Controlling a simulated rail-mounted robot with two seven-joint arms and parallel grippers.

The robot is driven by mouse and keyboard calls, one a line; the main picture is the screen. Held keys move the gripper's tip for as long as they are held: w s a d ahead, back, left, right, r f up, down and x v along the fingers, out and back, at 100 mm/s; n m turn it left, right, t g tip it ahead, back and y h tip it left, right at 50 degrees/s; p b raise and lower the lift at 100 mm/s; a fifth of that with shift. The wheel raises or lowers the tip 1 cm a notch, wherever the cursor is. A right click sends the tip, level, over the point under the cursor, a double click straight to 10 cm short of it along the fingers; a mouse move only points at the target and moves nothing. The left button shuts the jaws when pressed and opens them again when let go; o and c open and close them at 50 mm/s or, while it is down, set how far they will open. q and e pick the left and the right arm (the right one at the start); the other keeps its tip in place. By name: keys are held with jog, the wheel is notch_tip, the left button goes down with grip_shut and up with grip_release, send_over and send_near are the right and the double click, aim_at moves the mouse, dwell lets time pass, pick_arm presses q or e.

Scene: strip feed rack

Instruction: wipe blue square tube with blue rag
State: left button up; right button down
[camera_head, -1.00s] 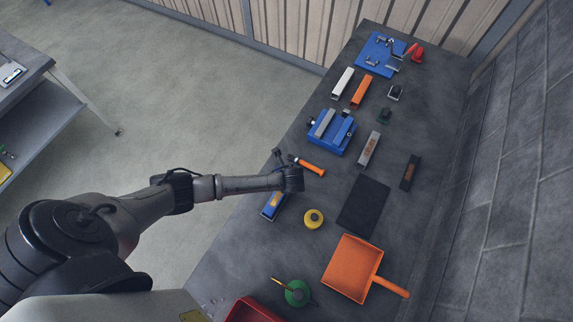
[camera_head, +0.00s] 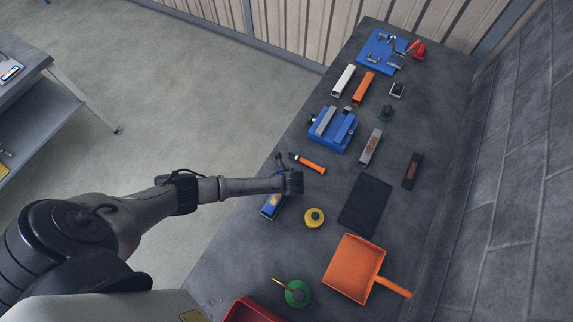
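A blue square tube (camera_head: 268,210) with a yellowish patch lies near the left edge of the bench, its far part hidden under my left wrist. My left arm comes in from the left and my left gripper (camera_head: 292,184) points down over the bench beside the tube's far end. Its fingers are hidden below the wrist, so I cannot tell whether they are open or hold anything. I cannot make out a blue rag. My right gripper is not in view.
An orange-handled tool (camera_head: 311,165) lies just beyond the wrist. A yellow round item (camera_head: 314,218), a black mat (camera_head: 365,204) and an orange dustpan (camera_head: 353,268) lie to the right. A blue vise (camera_head: 333,130) stands farther back. A red bin (camera_head: 250,311) is at the front.

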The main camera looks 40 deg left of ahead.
pick_arm(q)
jog(key=shift+f, duration=0.1)
dwell(0.6)
jog(key=shift+f+b, duration=0.3)
jog(key=shift+f, duration=0.2)
jog(key=o, duration=0.6)
jog(key=shift+c, duration=0.2)
jog(key=shift+r+p, duration=0.35)
jog(key=shift+p, duration=0.3)
jog(key=c, duration=0.6)
jog(key=shift+s, duration=0.1)
